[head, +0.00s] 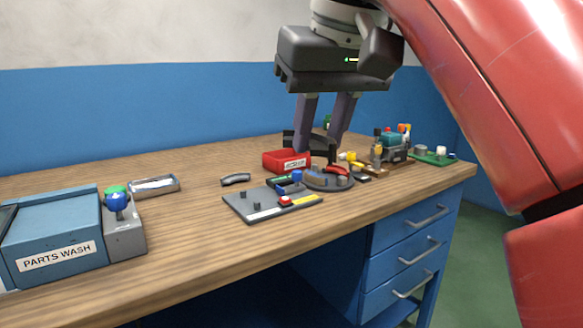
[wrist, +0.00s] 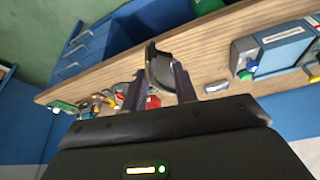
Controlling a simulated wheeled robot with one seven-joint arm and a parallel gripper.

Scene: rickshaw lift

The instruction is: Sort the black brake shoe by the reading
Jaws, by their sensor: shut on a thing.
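My gripper (head: 320,136) is shut on the black brake shoe (head: 318,144), a dark curved piece held above the bench. In the wrist view the black brake shoe (wrist: 160,68) spans between the fingers and hides part of the bench behind it. A grey plate (head: 252,207) with upright pegs, a white and yellow strip and a small red block lies on the bench in front of and below my gripper. A red tray (head: 270,164) with a white label, too small to read surely, stands behind the plate. No reading is legible.
A grey curved piece (head: 235,179) lies left of the plate. A dark round base (head: 328,183) bears a red curved piece (head: 337,171). Left is the PARTS WASH box (head: 50,224) and a metal tray (head: 155,186). Small coloured parts crowd the right end.

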